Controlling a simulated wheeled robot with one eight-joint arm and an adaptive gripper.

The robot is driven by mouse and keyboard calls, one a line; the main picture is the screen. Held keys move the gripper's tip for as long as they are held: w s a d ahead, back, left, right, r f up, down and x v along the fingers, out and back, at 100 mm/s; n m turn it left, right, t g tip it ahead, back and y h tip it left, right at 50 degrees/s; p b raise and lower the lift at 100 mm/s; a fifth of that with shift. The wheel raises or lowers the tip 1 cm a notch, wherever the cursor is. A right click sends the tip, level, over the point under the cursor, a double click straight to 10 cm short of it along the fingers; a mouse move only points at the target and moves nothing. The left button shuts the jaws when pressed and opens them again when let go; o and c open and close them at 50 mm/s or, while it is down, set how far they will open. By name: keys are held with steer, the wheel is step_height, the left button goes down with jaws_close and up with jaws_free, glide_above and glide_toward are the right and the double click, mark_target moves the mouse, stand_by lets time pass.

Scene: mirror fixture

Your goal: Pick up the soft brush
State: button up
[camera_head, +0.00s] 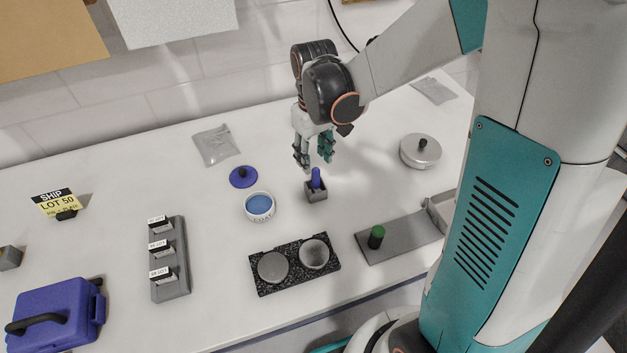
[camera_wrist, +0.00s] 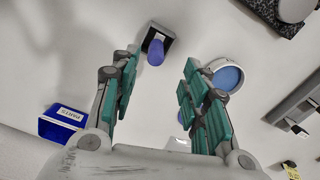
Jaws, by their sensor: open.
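A short purple upright piece (camera_head: 316,179), apparently the handle of the soft brush, stands in a small grey holder (camera_head: 317,193) on the white table. Its bristles are not visible. In the wrist view the purple piece (camera_wrist: 156,52) and the dark square holder (camera_wrist: 158,36) show at the top, just beyond the fingertips. My gripper (camera_head: 313,158) hangs above and slightly behind the holder in the head view, pointing down. Its fingers (camera_wrist: 160,75) are spread apart with nothing between them, and the purple piece lies a little toward the left finger.
A white tub with blue contents (camera_head: 260,206) and a purple lid (camera_head: 243,177) stand left of the holder. A speckled plate with two discs (camera_head: 292,283), a grey plate with a green knob (camera_head: 402,241) and a round metal lidded dish (camera_head: 420,151) are nearby.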

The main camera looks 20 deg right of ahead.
mark_target(316, 169)
steer(key=shift+w+d+f+b, duration=0.15)
steer(key=shift+f+b, duration=0.4)
steer(key=shift+f, duration=1.15)
steer(key=shift+s+d+f+b, duration=0.15)
steer(key=shift+f+b, duration=0.35)
steer(key=shift+f, duration=1.15)
steer(key=shift+w, duration=0.1)
steer(key=shift+c, duration=0.6)
jaws_close()
